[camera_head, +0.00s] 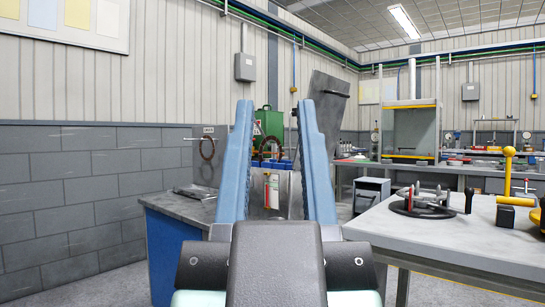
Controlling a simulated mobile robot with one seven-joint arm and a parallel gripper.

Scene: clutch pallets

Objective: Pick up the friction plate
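My gripper (276,103) is open. Its two blue fingers point away from me, wide apart, with nothing seen between them at close range. A thin brown ring (201,149) hangs from a rod on a grey panel left of the fingers. A similar dark ring (261,149) shows farther off in the gap between the fingers, partly hidden. On the right table, a black round plate (402,208) lies under a fixture with metal posts. I cannot tell for certain which of these is the friction plate. My gripper touches none of them.
A bench with a blue side (162,257) and dark top stands left. A grey worktable (477,235) stands close on the right, bearing a yellow-handled tool (507,176) and a black block (505,216). Blue containers and a red-and-white cylinder (272,190) stand beyond the fingers.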

